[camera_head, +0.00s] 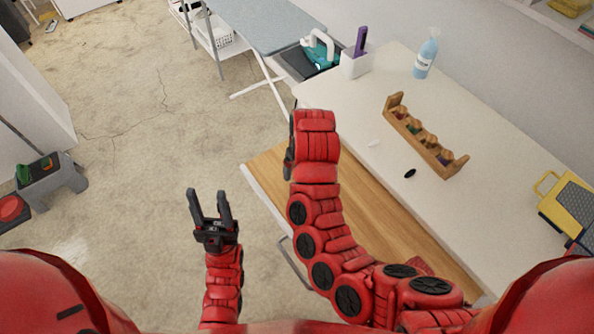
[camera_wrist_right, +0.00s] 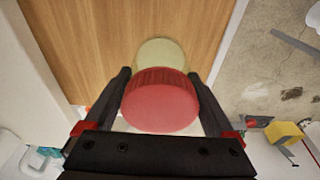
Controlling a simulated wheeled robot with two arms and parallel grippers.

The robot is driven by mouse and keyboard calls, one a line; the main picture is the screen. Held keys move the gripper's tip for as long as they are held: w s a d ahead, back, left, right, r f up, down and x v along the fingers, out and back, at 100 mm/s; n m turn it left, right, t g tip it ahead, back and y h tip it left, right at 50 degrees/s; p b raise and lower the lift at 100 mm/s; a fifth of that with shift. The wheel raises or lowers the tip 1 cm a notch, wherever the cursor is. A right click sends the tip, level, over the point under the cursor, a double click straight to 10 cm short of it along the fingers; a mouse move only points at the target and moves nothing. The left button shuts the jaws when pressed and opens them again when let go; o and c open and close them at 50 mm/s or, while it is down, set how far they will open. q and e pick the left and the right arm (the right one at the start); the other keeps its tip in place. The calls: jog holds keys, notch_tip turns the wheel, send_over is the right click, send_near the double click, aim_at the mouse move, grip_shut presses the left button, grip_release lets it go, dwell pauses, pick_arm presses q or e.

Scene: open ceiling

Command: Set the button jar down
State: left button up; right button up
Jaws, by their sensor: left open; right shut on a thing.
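My right gripper (camera_wrist_right: 160,88) is shut on the button jar (camera_wrist_right: 160,102) in the right wrist view. The jar shows a round red top between the two black fingers. A pale yellow-green round shape (camera_wrist_right: 161,52) shows just beyond the red top; I cannot tell whether it is part of the jar. Wooden surface (camera_wrist_right: 110,35) lies behind it; the gap between them is unclear. In the head view my right forearm reaches over the wooden strip (camera_head: 385,220) and hides the jar. My left gripper (camera_head: 210,207) is open and empty, above the floor.
The white table (camera_head: 350,110) holds a wooden rack (camera_head: 425,138) with several small items, a blue spray bottle (camera_head: 426,55), a white holder (camera_head: 356,62) and a small black oval (camera_head: 410,173). An ironing board (camera_head: 265,22) stands beyond. The table's middle has free room.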

jog(key=shift+w+a+f, duration=0.1)
jog(key=shift+w+a, duration=0.1)
jog(key=shift+w, duration=0.3)
jog(key=shift+w+a, duration=0.15)
jog(key=shift+w, duration=0.35)
notch_tip(320, 180, down, 3)
jog(key=shift+r+p, duration=0.1)
jog(key=shift+p, duration=1.05)
jog(key=shift+f, duration=0.3)
jog(key=shift+f, duration=0.1)
jog(key=o, duration=1.3)
jog(key=shift+f, duration=0.1)
jog(key=shift+c, duration=0.2)
notch_tip(320, 180, up, 4)
jog(key=shift+s+d+r+b, duration=0.15)
jog(key=shift+r+b, duration=0.1)
jog(key=shift+b, duration=0.45)
jog(key=r, duration=0.2)
jog(key=r+p, duration=0.1)
jog(key=r, duration=0.1)
jog(key=s+r+p, duration=0.1)
jog(key=r, duration=0.2)
jog(key=shift+d, duration=0.3)
jog(key=shift+r+p, duration=0.35)
